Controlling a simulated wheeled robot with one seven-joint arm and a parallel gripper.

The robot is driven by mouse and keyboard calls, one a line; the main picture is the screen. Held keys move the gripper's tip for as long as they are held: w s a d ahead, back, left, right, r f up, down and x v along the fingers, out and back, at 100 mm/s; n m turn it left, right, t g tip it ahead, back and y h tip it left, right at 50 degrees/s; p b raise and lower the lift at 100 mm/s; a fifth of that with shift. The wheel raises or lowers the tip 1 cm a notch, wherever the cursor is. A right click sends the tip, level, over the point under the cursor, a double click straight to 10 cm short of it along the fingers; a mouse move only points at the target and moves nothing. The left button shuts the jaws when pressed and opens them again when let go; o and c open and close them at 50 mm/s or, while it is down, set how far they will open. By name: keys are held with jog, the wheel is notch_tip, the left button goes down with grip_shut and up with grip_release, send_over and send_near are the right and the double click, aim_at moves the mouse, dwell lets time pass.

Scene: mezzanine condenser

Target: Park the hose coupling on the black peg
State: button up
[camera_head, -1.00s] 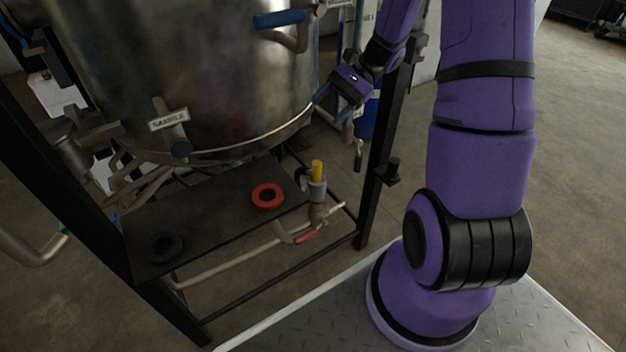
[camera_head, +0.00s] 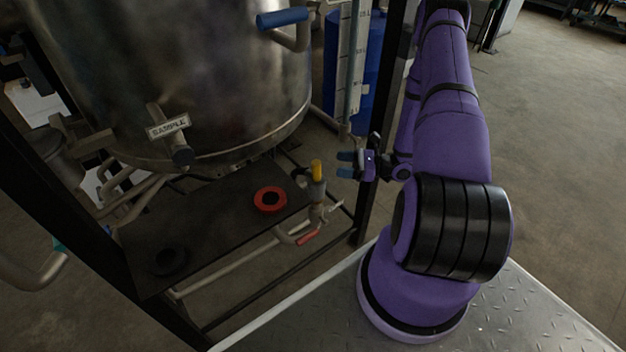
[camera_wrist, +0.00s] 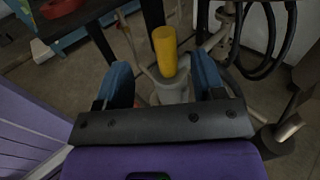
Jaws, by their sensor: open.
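A yellow cylinder (camera_head: 317,170) stands upright on a grey fitting (camera_head: 316,189), beside the dark shelf; I take this to be the hose coupling. In the wrist view the yellow cylinder (camera_wrist: 165,50) and grey fitting (camera_wrist: 173,88) appear between my blue fingers. My gripper (camera_head: 341,165) is open and empty, just right of the yellow cylinder in the head view and pointing toward it, with a visible gap. It also shows in the wrist view (camera_wrist: 162,75). The black peg on the frame's post is not clearly visible now; my gripper and arm cover that area.
The dark shelf (camera_head: 215,225) bears a red ring (camera_head: 258,200) and a black ring (camera_head: 168,262). A red-handled valve (camera_head: 308,238) and pipes lie below the coupling. The steel tank (camera_head: 200,80) overhangs the shelf. The black post (camera_head: 367,212) stands close to my gripper. Black hoses (camera_wrist: 262,60) hang at right.

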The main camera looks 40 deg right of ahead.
jog(key=f+m, duration=0.1)
jog(key=f, duration=0.1)
send_over(311, 178)
jog(key=shift+a+t, duration=0.1)
jog(key=shift+t, duration=0.3)
jog(key=shift+c, duration=0.4)
grip_shut()
